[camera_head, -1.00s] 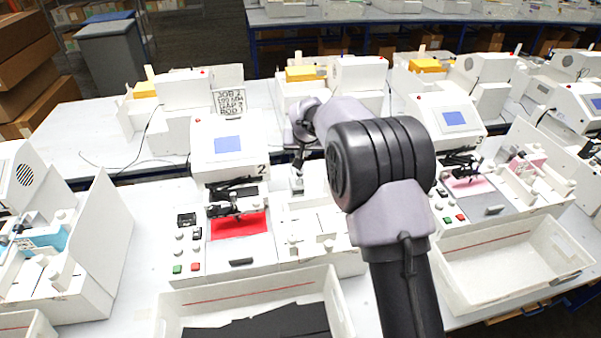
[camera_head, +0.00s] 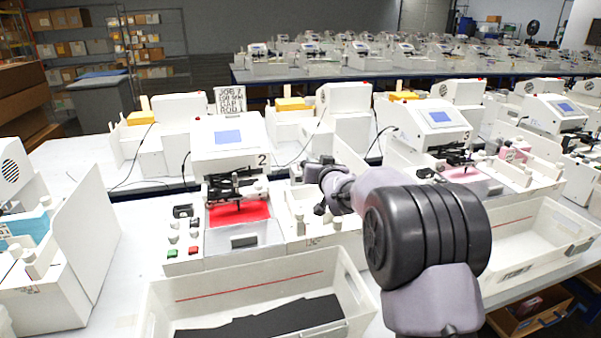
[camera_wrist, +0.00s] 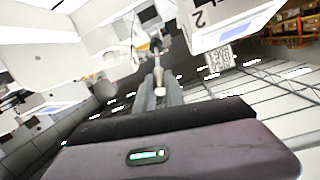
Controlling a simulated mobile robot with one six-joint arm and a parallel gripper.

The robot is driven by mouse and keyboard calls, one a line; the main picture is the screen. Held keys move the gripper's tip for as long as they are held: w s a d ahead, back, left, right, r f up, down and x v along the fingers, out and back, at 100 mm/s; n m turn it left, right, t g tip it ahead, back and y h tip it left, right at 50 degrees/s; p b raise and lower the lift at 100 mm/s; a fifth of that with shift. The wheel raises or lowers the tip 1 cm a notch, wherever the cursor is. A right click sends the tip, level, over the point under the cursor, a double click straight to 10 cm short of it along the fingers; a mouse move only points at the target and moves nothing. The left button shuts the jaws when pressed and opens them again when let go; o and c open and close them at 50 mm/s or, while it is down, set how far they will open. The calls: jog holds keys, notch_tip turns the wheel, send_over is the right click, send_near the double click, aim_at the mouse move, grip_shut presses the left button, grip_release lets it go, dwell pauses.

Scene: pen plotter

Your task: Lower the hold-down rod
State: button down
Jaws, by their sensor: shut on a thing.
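Plotter 2 (camera_head: 228,142) stands left of my arm, with a blue screen and a black carriage mechanism (camera_head: 236,186) over a red sheet (camera_head: 240,214). I cannot clearly make out the hold-down rod in the head view. My gripper (camera_wrist: 160,84) is shut on a slim pale piece (camera_wrist: 158,66), seen between its fingers in the wrist view. Whether this piece is the rod or something else, I cannot tell. In the head view my wrist is over the right side of plotter 2, and the fingertips are small and unclear.
A white bin (camera_head: 160,300) with black sheets (camera_head: 265,322) stands in front of plotter 2. Another plotter (camera_head: 432,125) and an empty bin (camera_head: 515,240) are to the right. A job card (camera_head: 230,100) stands behind plotter 2. A white panel (camera_head: 85,235) rises at the left.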

jog(key=f+b, duration=0.1)
jog(key=b, duration=0.1)
jog(key=t+b, duration=0.1)
jog(key=shift+s+f+b, duration=0.3)
jog(key=shift+f+b, duration=0.05)
jog(key=shift+f, duration=0.05)
jog(key=shift+r, duration=0.15)
jog(key=c, duration=1.4)
grip_release()
jog(key=s+d+r+p, duration=0.1)
jog(key=s+d, duration=0.1)
jog(key=s, duration=1.5)
jog(key=shift+d+p, duration=0.25)
jog(key=shift+p, duration=0.05)
jog(key=shift+s, duration=0.1)
